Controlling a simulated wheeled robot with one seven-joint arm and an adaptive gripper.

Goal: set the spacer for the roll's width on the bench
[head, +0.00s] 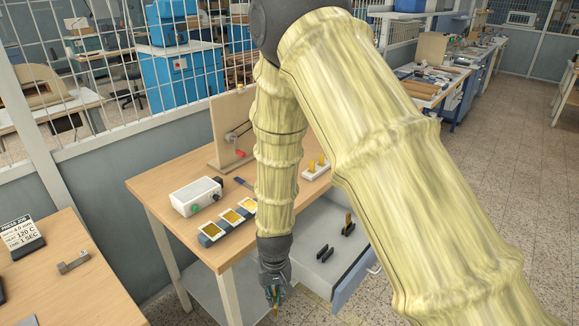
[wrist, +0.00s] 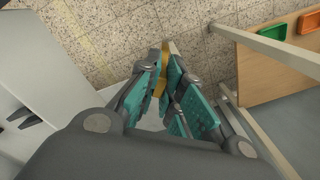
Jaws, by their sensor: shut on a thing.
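My gripper (head: 275,296) hangs low in front of the bench, beside the open drawer. In the wrist view my gripper (wrist: 163,88) has its teal pads shut on a thin yellow piece (wrist: 164,68), partly hidden by the fingers; I cannot tell its width or any marking. The wooden bench (head: 160,190) carries an upright board (head: 226,115) with a spindle and a red part. A white block (head: 317,169) with yellow upright pieces stands near the arm.
A white box with a green button (head: 196,196) and a row of blue-framed yellow pieces (head: 229,217) lie on the bench. The wrist view shows green (wrist: 255,28) and orange trays (wrist: 308,21). My arm hides part of the bench.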

